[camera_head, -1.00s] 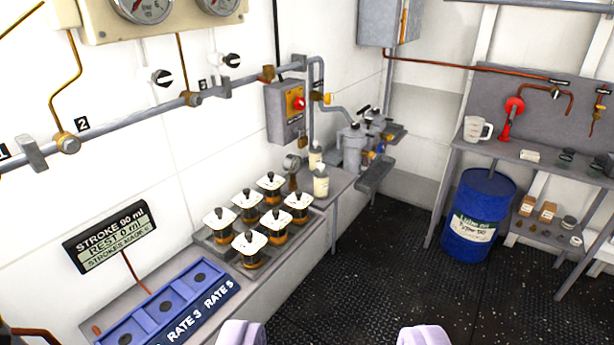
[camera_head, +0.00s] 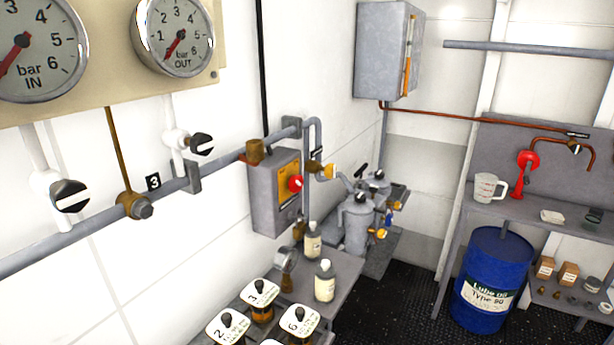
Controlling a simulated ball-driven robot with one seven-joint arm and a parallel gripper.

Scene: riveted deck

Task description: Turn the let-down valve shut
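No label in view reads "let-down", so I cannot tell which valve is the let-down valve. Two black knobs with white bars sit on white valves below the gauges, a near knob (camera_head: 70,196) and a farther knob (camera_head: 202,144). A yellow-orange fitting (camera_head: 331,171) sits on the grey pipe to the right of a wall box (camera_head: 273,195) with a red knob (camera_head: 296,184). The IN gauge (camera_head: 40,45) and the OUT gauge (camera_head: 174,35) have red needles pointing down and left. My gripper is outside this view.
A grey pipe (camera_head: 85,228) runs along the left wall. Numbered sample jars (camera_head: 262,293) and two small bottles (camera_head: 325,282) stand on the bench below. A blue drum (camera_head: 490,280) stands at right under a shelf. Dark deck floor (camera_head: 390,315) is clear between them.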

